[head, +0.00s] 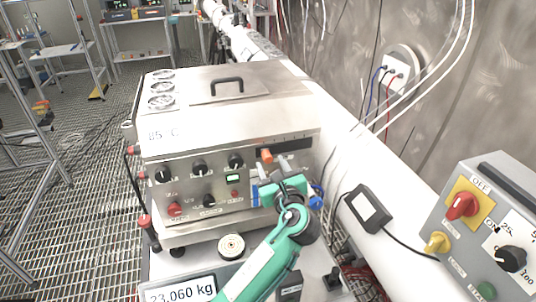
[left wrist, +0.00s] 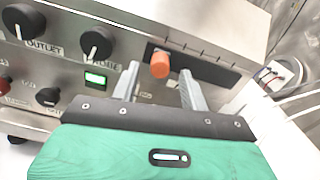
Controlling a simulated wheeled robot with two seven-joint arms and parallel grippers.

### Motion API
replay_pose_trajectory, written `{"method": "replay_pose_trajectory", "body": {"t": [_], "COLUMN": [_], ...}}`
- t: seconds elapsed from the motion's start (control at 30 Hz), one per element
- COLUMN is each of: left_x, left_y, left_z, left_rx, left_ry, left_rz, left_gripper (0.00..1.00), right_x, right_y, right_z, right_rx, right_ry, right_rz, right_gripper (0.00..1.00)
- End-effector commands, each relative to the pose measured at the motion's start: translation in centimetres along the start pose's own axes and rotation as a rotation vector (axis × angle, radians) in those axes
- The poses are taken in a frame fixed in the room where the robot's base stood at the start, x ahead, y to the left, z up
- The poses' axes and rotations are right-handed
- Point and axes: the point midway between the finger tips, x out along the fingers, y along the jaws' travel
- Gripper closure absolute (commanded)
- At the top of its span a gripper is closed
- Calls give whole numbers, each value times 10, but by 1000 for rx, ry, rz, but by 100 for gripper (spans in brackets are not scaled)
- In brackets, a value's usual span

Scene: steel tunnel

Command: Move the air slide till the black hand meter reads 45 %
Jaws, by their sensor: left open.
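The air slide has an orange knob (head: 266,156) on a dark slot along the upper right of the steel machine's front. In the left wrist view the knob (left wrist: 160,65) sits near the slot's left end. My left gripper (head: 274,167) is open and empty, close in front of the knob. In the left wrist view its two grey fingers (left wrist: 158,80) stand either side of the knob, without visible contact. The black hand meter (head: 368,208) lies on the pale ledge to the right; its white display is too small to read. My right gripper is not in view.
The steel machine (head: 215,115) carries dark knobs and a small green display (head: 232,179) left of my gripper. A grey control box (head: 490,225) with a red switch stands at right. Cables hang along the wall. A scale display (head: 180,291) reads 23.060 kg.

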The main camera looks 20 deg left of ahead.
Motion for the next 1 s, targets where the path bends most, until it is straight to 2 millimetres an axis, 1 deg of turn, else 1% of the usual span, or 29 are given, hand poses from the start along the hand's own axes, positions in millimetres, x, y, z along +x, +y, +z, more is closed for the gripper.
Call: {"method": "replay_pose_trajectory", "body": {"t": [0.03,0.1,0.2,0.33,0.6,0.67,0.7,0.83,1.0], "left_x": [9,18,28,34,35,35,35,35,35], "left_y": [0,0,0,0,0,0,0,0,0], "left_z": [3,2,1,0,-1,-1,-1,-1,0], "left_rx": [1,2,0,-1,-1,-1,-1,-1,-1], "left_ry": [-1,-1,0,1,1,1,1,1,1], "left_rz": [2,0,1,1,0,0,0,0,1], "left_gripper": [55,55,55,55,55,67,75,100,100], "right_x": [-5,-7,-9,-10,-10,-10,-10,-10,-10], "right_y": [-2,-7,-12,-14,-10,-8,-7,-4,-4], "right_z": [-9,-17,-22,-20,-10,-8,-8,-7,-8], "right_rx": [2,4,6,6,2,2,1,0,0], "right_ry": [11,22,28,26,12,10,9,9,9], "right_rz": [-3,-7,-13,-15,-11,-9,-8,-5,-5], "right_gripper": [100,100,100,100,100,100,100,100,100]}}
